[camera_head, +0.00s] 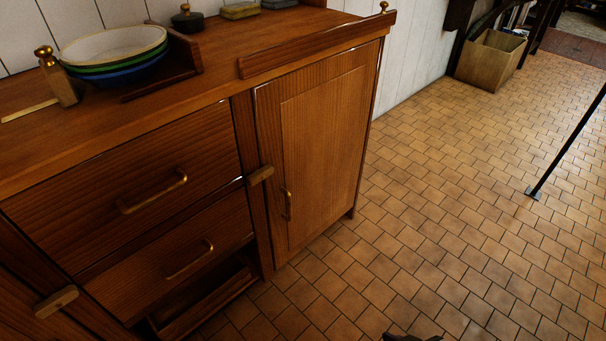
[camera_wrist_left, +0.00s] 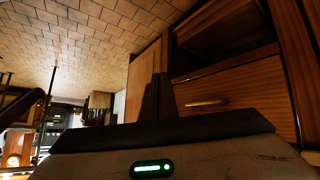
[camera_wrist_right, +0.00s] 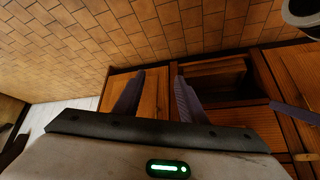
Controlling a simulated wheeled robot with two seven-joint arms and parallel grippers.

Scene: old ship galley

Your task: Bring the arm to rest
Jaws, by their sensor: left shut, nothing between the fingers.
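My left gripper (camera_wrist_left: 155,100) shows in the left wrist view with its dark fingers together and nothing between them. A cabinet drawer with a brass handle (camera_wrist_left: 207,102) is behind it, to the right. My right gripper (camera_wrist_right: 157,98) shows in the right wrist view with its two fingers spread apart and nothing between them. A cabinet front and an open dark compartment (camera_wrist_right: 215,80) are beyond it. In the head view neither gripper can be made out clearly; only a small dark tip shows at the bottom edge, and I cannot tell which arm it belongs to.
The wooden cabinet (camera_head: 150,150) fills the left, with a shut door (camera_head: 320,150) and two handled drawers. Stacked bowls (camera_head: 115,55) and a wooden mill (camera_head: 58,80) stand on top. A wooden bin (camera_head: 490,62) is by the wall. The tiled floor (camera_head: 460,180) is mostly clear; a thin dark post (camera_head: 565,150) stands right.

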